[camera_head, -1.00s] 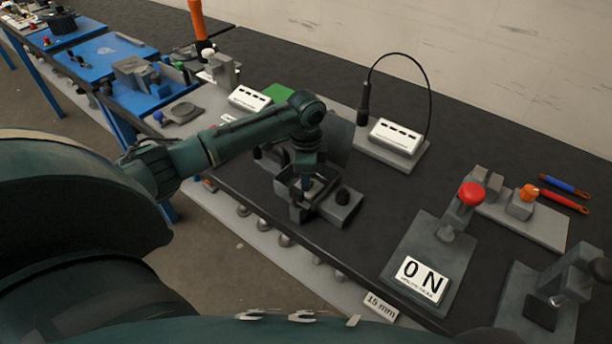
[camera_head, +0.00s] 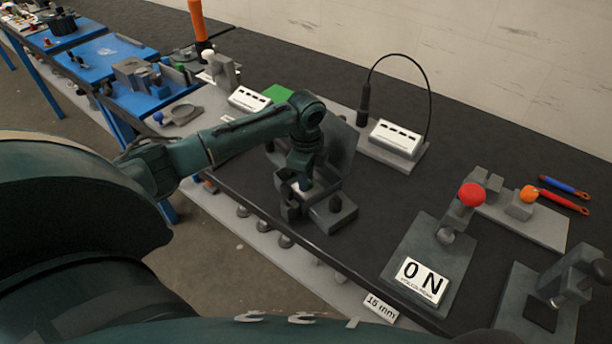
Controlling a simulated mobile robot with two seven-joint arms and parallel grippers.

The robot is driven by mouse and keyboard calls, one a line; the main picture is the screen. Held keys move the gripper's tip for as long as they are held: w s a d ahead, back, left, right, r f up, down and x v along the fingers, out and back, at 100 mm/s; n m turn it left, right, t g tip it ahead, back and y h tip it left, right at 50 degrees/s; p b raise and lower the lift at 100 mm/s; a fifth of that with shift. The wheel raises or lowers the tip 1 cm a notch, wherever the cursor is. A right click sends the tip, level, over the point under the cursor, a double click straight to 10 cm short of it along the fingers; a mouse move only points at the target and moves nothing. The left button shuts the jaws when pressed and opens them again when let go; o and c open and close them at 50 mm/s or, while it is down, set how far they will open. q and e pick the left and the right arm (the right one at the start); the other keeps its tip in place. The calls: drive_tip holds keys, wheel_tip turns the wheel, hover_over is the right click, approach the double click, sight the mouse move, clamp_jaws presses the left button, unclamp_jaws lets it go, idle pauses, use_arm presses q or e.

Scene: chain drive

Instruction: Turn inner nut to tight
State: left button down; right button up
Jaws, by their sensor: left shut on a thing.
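My left gripper (camera_head: 302,187) reaches in from the left and points down at a grey fixture (camera_head: 341,217) near the front edge of the dark bench. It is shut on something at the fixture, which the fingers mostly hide. The inner nut cannot be made out at this size. A dark round knob (camera_head: 336,202) stands on the right part of the fixture, apart from the fingers. A grey upright plate (camera_head: 343,146) stands behind the wrist. My right gripper does not show.
A white box with a black cable (camera_head: 396,137) stands behind. A stand with a red ball (camera_head: 472,195) and a "0 N" sign (camera_head: 420,279) is to the right. Red (camera_head: 565,202) and blue (camera_head: 565,186) tools lie at the far right. Bare bench lies between the fixture and the stand.

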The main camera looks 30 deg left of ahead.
use_arm(q)
drive_tip(key=shift+w+r, duration=0.1)
idle(0.5)
drive_tip(key=c, duration=1.2)
unclamp_jaws()
drive_tip(key=shift+c, duration=0.2)
wheel_tip(320, 180, up, 13)
drive_tip(key=b, duration=0.1)
